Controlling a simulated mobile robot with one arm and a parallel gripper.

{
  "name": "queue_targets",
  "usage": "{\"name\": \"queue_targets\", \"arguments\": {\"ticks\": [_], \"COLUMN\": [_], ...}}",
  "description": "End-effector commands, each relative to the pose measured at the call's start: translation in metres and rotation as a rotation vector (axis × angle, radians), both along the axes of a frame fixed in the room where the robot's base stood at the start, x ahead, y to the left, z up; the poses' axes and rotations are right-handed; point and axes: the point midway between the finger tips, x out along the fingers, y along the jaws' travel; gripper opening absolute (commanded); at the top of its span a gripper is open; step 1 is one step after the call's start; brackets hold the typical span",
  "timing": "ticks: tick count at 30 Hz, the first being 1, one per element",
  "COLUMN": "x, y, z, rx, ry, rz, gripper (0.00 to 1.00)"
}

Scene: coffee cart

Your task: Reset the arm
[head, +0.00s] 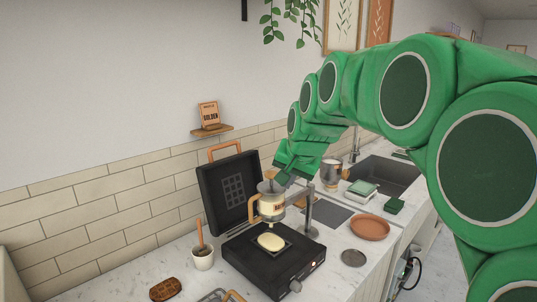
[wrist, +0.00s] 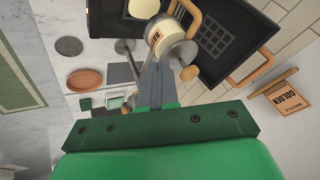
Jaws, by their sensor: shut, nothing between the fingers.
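My green gripper (head: 284,177) hangs over the counter just above and to the right of a batter dispenser. In the wrist view its two fingers (wrist: 157,72) are together, with nothing between them. The dispenser (head: 271,208) has a labelled body, a metal lid and a tan handle; it also shows beside my fingertips in the wrist view (wrist: 167,37). I cannot tell whether the fingers touch it. The dispenser is over an open black waffle iron (head: 248,262), with pale batter (head: 270,241) on its lower plate.
The iron's raised lid (head: 229,193) stands behind the dispenser. A metal post (head: 310,210) rises close by. A terracotta plate (head: 369,228), sink (head: 384,176) and green containers (head: 361,190) are to the right. A cup (head: 203,257) and waffle (head: 166,289) are at left. A small shelf (head: 212,131) juts from the wall.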

Motion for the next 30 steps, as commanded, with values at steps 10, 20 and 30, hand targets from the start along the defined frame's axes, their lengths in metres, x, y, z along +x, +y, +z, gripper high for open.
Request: {"name": "queue_targets", "arguments": {"ticks": [10, 20, 30], "x": [-0.133, -0.266, -0.381], "y": [-0.041, -0.076, -0.099], "z": [-0.063, -0.121, -0.164], "rx": [-0.137, -0.224, -0.258], "ry": [0.217, 0.436, 0.626], "rz": [0.108, 0.209, 0.294], "gripper": [0.0, 0.0, 0.0]}}
